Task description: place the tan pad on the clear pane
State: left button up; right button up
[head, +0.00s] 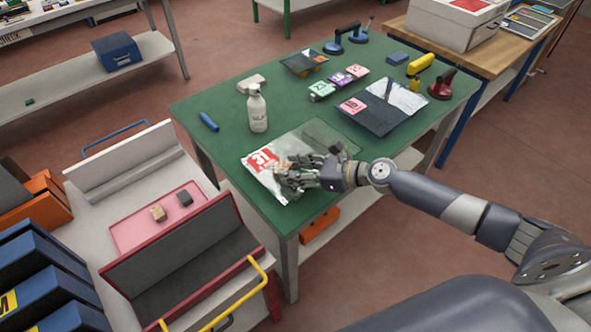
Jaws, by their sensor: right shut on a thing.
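The clear pane (322,132) lies flat near the front edge of the green table, with a red label reading 31 at its left. Another small tan block (158,213) sits in the pink tray (132,235) next to a dark grey block (185,199). My left gripper is not in view.
A white spray bottle (257,110) stands just behind the pane, and a blue tool (209,122) lies to its left. A dark pane (382,112), small labelled blocks, and suction cups (442,86) occupy the right and back.

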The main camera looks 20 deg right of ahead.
jog(key=o, duration=0.5)
jog(key=shift+s+f, duration=0.3)
jog(key=shift+f, duration=0.3)
jog(key=shift+o, duration=1)
jog(key=shift+a+f, duration=0.1)
jog(key=shift+f, duration=0.1)
jog(key=shift+r, duration=0.45)
jog(key=shift+s+d+r+p, duration=0.1)
jog(key=shift+d+r+p, duration=0.1)
jog(key=shift+d+p, duration=0.1)
jog(key=r+b+v, duration=0.1)
jog(key=b+v, duration=0.1)
jog(key=v, duration=0.9)
jog(key=shift+r, duration=0.15)
jog(key=shift+d, duration=0.1)
